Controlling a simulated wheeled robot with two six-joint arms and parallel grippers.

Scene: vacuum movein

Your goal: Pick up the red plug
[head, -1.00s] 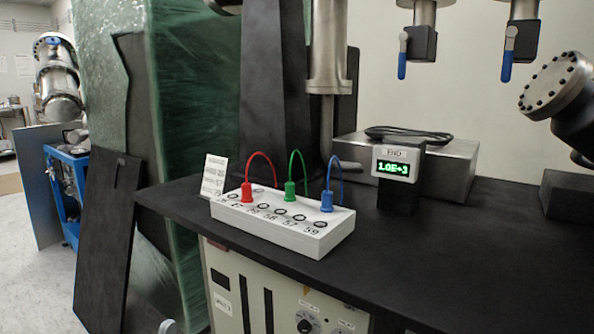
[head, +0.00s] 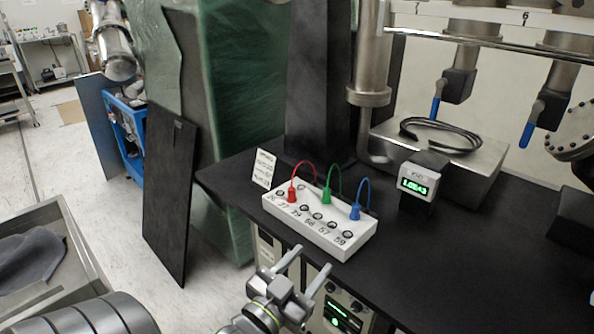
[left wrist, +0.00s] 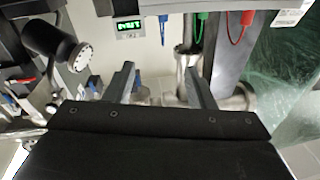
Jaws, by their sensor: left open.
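The red plug (head: 292,194) stands upright in the white socket box (head: 342,245), near its left end, with a red cable looping up from it. A green plug (head: 327,194) and a blue plug (head: 355,212) stand to its right in the same box. My left gripper (head: 304,265) is open and empty, in front of the box and below the red plug in the picture. In the left wrist view, the red plug (left wrist: 246,18) shows upside down at the top right, beyond the open fingers (left wrist: 160,82). My right gripper is in neither view.
The box sits on a black bench (head: 460,265) near its front left edge. A green-lit display (head: 414,186) and a metal box with a coiled black cable (head: 440,136) stand behind. A label card (head: 263,169) stands behind the box's left end. Bench to the right is clear.

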